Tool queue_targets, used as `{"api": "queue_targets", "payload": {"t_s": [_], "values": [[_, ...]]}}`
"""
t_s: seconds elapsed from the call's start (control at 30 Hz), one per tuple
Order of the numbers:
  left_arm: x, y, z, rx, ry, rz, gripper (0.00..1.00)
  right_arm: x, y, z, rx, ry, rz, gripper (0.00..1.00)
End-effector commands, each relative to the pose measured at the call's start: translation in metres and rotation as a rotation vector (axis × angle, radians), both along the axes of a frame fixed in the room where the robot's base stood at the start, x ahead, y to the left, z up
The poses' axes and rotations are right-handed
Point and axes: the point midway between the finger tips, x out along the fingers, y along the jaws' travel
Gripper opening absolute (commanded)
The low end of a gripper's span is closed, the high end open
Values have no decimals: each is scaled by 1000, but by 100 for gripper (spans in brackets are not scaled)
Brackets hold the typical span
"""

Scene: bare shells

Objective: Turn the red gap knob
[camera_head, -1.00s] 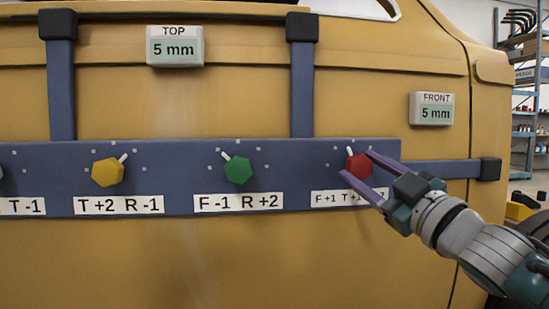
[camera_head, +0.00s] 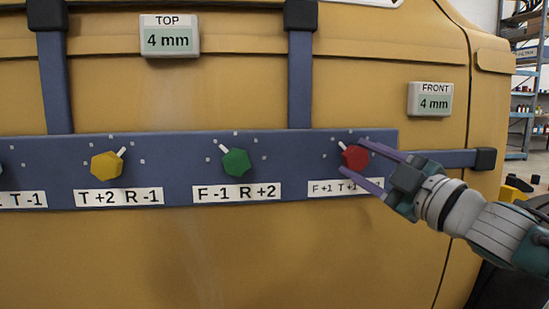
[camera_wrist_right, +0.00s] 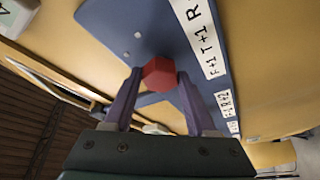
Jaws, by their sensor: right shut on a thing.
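The red knob (camera_head: 355,158) sits at the right end of the blue panel (camera_head: 290,170), its white pointer tilted up and left. The fingers of my right gripper (camera_head: 351,156) are shut on it, one above and one below in the head view. In the right wrist view the red knob (camera_wrist_right: 159,73) lies between the two purple fingertips. The label under it (camera_head: 335,187) is partly hidden by the lower finger. The TOP display (camera_head: 169,37) and the FRONT display (camera_head: 431,100) both read 4 mm. My left gripper is not in view.
A green knob (camera_head: 237,163) and a yellow knob (camera_head: 107,165) sit left along the panel, with labels below. Blue bars (camera_head: 301,80) run from the panel over the yellow body panel. Shelves (camera_head: 522,80) stand at the far right.

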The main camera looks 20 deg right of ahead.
Motion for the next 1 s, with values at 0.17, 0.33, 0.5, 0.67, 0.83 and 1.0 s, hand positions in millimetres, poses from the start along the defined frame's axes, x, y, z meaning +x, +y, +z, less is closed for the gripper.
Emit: {"api": "queue_targets", "payload": {"t_s": [0.17, 0.33, 0.5, 0.67, 0.83, 1.0], "values": [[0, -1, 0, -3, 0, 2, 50, 0, 0, 0, 0, -1, 1, 62], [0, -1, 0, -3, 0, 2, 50, 0, 0, 0, 0, -1, 1, 81], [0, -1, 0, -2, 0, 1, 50, 0, 0, 0, 1, 0, 0, 87], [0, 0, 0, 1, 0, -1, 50, -2, 0, 0, 1, 0, 0, 87], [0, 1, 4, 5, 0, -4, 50, -18, -2, -4, 1, 2, 0, 87], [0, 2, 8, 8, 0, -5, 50, -49, -6, -10, 1, 4, -1, 87]]}}
